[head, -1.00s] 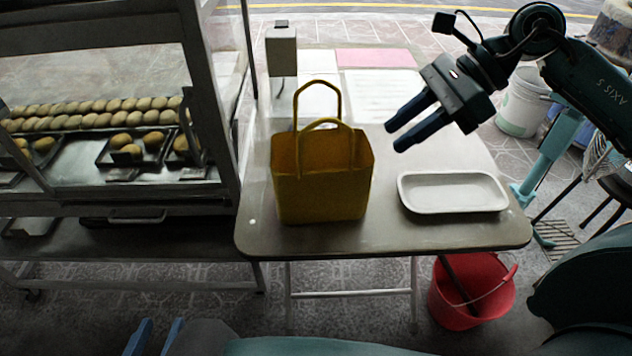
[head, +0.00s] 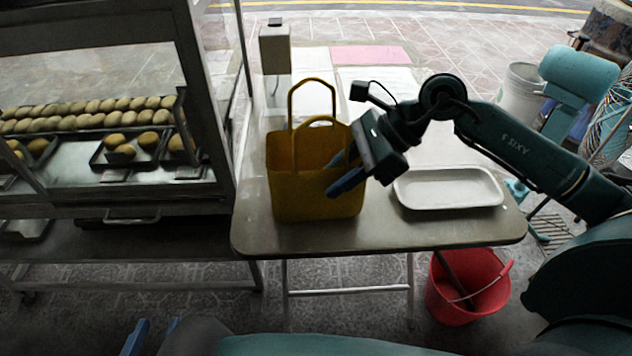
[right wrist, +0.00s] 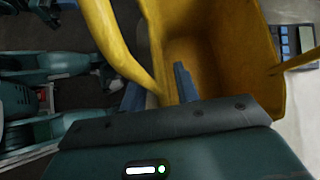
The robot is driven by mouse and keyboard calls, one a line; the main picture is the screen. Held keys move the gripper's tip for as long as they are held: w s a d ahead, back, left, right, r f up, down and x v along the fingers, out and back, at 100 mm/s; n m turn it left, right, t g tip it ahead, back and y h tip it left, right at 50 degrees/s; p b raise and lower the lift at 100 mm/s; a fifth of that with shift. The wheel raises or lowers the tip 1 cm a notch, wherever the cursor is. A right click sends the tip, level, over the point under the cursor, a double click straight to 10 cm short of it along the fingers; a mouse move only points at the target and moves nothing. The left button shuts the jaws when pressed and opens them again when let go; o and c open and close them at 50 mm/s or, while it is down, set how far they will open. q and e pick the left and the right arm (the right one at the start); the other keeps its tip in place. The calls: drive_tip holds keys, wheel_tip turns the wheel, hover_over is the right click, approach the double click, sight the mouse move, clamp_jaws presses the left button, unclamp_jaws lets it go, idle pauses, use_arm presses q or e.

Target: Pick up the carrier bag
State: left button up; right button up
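The carrier bag (head: 295,190) is mustard yellow, with two looped handles, and stands upright on the table. In the head view my right gripper (head: 337,172) is at the bag's right front side, with its fingers apart. In the right wrist view the bag (right wrist: 205,55) fills the upper middle. One finger of the gripper (right wrist: 158,88) shows at the bag's opening and the other outside, with a yellow wall between them. A handle passes close by. I cannot tell whether the fingers touch the bag. My left gripper (head: 155,325) is low at the left, open and empty.
The table (head: 400,228) also holds a white tray (head: 450,188) right of the bag and a scale (head: 275,55) behind it. A red bucket (head: 455,295) is under the table's right side.

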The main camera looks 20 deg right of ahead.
drive_tip(key=shift+c, duration=0.4)
clamp_jaws()
